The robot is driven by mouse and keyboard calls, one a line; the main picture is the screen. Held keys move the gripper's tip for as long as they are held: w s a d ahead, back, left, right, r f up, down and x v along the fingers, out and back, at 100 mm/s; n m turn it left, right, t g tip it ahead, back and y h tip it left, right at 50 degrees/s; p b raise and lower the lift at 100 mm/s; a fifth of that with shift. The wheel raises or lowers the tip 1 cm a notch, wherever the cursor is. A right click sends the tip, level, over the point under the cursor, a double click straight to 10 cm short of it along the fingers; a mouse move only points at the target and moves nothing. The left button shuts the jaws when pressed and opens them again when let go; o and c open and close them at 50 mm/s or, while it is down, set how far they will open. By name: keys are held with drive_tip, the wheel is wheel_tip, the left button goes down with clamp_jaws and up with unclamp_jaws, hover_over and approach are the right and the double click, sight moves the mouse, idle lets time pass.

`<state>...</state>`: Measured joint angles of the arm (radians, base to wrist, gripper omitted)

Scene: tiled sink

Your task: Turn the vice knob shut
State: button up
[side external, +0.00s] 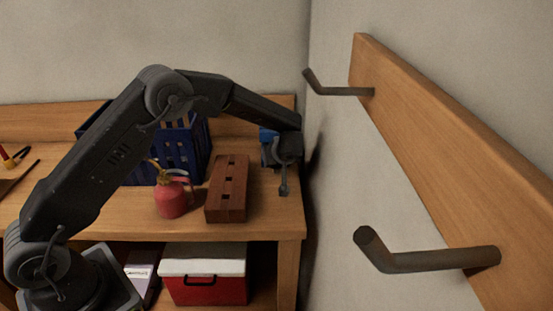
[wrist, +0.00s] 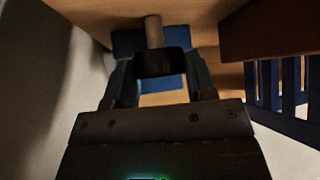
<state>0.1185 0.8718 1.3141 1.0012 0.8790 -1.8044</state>
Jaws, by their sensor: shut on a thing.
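The vice shows as a blue block (side external: 267,134) at the right end of the wooden bench, mostly hidden behind my wrist in the side view. In the wrist view its blue body (wrist: 125,42) sits behind a pale round shaft (wrist: 153,32). A dark knob (wrist: 162,63) lies at the near end of that shaft. My gripper (wrist: 162,78) has one finger on each side of the knob and is shut on it. In the side view my gripper (side external: 276,153) is small and dark, and its fingers cannot be made out clearly.
A brown wooden block (side external: 228,190) with square holes, a red oil can (side external: 172,197) and a blue crate (side external: 190,150) stand left of the vice. The grey wall is close on the right. Metal hooks (side external: 430,259) stick out from a wooden board.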

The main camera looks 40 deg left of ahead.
drive_tip(key=shift+m+t+h, duration=0.8)
drive_tip(key=shift+m+t, duration=0.1)
drive_tip(key=shift+m, duration=0.7)
drive_tip(key=o, duration=0.9)
drive_tip(key=shift+s, duration=0.1)
drive_tip(key=v, duration=1.3)
drive_tip(key=shift+s+d+r, duration=0.2)
drive_tip(key=shift+r, duration=0.05)
